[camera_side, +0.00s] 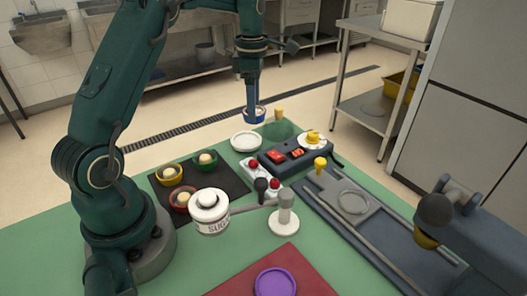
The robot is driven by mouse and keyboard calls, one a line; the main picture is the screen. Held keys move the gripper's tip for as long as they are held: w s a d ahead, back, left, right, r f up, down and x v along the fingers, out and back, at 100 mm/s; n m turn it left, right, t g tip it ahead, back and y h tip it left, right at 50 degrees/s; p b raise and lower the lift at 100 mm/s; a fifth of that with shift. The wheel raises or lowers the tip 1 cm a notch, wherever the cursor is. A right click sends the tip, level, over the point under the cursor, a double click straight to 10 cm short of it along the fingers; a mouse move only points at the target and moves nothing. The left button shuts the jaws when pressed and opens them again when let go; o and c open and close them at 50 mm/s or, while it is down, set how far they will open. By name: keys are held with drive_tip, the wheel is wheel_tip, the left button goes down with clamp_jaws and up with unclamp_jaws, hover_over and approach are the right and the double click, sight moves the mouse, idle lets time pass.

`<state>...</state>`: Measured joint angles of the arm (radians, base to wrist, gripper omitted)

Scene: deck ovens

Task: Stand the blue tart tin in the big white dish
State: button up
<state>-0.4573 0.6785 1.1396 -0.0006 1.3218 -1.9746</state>
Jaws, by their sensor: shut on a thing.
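The blue tart tin (256,117) shows just under my gripper (252,107), with something pale inside it. My gripper is shut on the tin and holds it up near the far edge of the green table. The big white dish (246,143) lies empty, lower in the picture and slightly left of the tin. The tin is apart from the dish. The fingertips are small in this view, and their exact grip on the rim is hard to see.
Yellow (169,177), green (204,164) and red (180,203) tins with pale balls sit on a dark mat. A sugar jar (210,213) stands in front. Right of the dish are a dark control box (290,153) and a white plate (312,145) with a yellow item.

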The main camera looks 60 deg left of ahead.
drive_tip(key=shift+s+a+f+n, duration=0.2)
drive_tip(key=shift+s+a+n, duration=0.1)
drive_tip(key=shift+a, duration=0.3)
drive_tip(key=shift+s+a+f+n, duration=0.2)
drive_tip(key=shift+s+a, duration=0.05)
drive_tip(key=shift+a, duration=0.3)
hover_over(246, 141)
drive_tip(key=shift+d+f, duration=0.1)
drive_tip(key=shift+f, duration=2.65)
drive_tip(key=shift+f, duration=0.6)
drive_tip(key=o, duration=1.1)
drive_tip(key=shift+r, duration=5.55)
